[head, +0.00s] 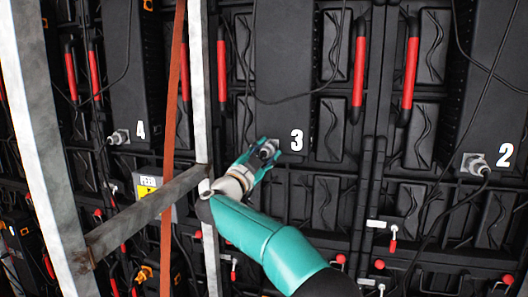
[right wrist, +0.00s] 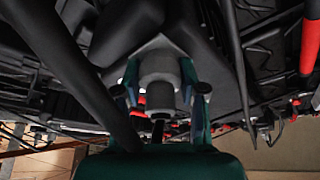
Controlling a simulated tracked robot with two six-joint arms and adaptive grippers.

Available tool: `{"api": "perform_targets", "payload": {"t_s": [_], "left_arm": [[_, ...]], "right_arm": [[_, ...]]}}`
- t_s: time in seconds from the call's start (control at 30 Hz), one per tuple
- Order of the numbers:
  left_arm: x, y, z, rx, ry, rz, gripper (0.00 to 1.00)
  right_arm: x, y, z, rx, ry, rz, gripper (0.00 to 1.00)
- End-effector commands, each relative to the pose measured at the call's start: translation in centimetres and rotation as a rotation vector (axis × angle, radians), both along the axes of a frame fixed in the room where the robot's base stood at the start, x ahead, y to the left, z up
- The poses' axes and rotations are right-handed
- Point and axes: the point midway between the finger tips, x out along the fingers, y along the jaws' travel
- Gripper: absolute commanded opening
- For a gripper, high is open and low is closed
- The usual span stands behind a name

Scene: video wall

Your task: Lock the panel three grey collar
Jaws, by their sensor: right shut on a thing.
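The panel marked 3 (head: 290,60) is a tall black box on the wall. Its grey collar (head: 266,150) sits at the panel's lower left corner, mostly covered by my gripper in the head view. In the right wrist view the grey collar (right wrist: 158,92) stands between the two fingers. My right gripper (head: 262,154) is shut on the collar; it also shows in the right wrist view (right wrist: 160,90). A thick dark cable (right wrist: 75,75) crosses the left of the wrist view. My left gripper is not in view.
Panel 4's grey connector (head: 118,137) is at the left and panel 2's connector (head: 474,163) at the right. A metal post (head: 198,90), a crossbar (head: 145,215) and an orange strap (head: 172,120) stand left of my arm. Red handles (head: 359,65) and loose cables cover the wall.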

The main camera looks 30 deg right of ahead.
Motion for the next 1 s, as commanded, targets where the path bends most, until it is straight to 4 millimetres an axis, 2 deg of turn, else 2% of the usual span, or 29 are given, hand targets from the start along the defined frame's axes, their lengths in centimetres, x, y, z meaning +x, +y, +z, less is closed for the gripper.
{"api": "perform_targets", "payload": {"t_s": [0.67,0.7,0.83,1.0], "left_arm": [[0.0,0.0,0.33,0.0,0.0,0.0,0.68],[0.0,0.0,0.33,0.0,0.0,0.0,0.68],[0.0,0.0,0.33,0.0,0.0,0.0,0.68],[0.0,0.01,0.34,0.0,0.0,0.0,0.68]], "right_arm": [[-0.05,-0.13,-0.11,0.06,-0.066,-0.003,0.06],[-0.06,-0.14,-0.12,0.06,-0.066,-0.003,0.42],[-0.05,-0.13,-0.1,0.059,-0.065,-0.003,0.64],[-0.04,-0.1,-0.07,0.058,-0.065,-0.002,0.66]]}}
